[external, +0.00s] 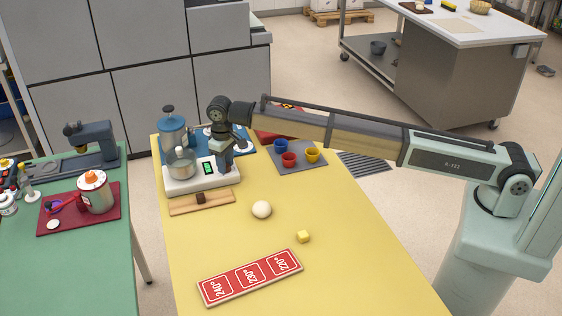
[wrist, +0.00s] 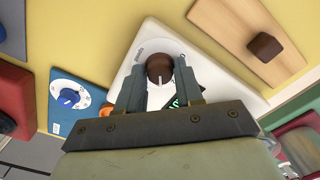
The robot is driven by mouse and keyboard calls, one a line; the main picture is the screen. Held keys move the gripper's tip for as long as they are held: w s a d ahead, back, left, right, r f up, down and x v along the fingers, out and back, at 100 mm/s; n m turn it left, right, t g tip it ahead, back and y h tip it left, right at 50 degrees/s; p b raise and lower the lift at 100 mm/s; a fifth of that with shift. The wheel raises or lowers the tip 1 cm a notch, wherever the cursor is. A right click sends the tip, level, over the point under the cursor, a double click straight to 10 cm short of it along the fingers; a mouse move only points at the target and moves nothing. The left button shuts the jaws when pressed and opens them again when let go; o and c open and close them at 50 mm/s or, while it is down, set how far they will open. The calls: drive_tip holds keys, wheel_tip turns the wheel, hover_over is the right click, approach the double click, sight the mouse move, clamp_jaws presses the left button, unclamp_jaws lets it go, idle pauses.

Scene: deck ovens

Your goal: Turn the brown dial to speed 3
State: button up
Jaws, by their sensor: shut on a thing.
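The brown dial (wrist: 159,67) sits on the white plate of a stirrer-like device (wrist: 146,45), between my gripper's fingers in the wrist view. It is round and has a white pointer mark toward the bottom of that picture. Small lettering on the plate is too small to read. My gripper (wrist: 159,76) is shut on the dial, one finger at each side. In the external view my gripper (external: 226,168) is lowered at the right end of the white device (external: 190,181) and hides the dial. The device carries a metal pot (external: 180,162) and a green-lit display (external: 208,169).
A wooden board (external: 181,208) with a brown block (external: 200,198) lies before the device. A blue dispenser (external: 172,132) stands behind it; a grey mat (external: 313,162) with cups lies right. A blue panel has a blue dial (wrist: 68,97).

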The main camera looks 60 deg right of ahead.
idle(0.3)
drive_tip(key=o, duration=1)
wheel_tip(320, 180, up, 14)
drive_tip(key=shift+f, duration=0.1)
idle(0.5)
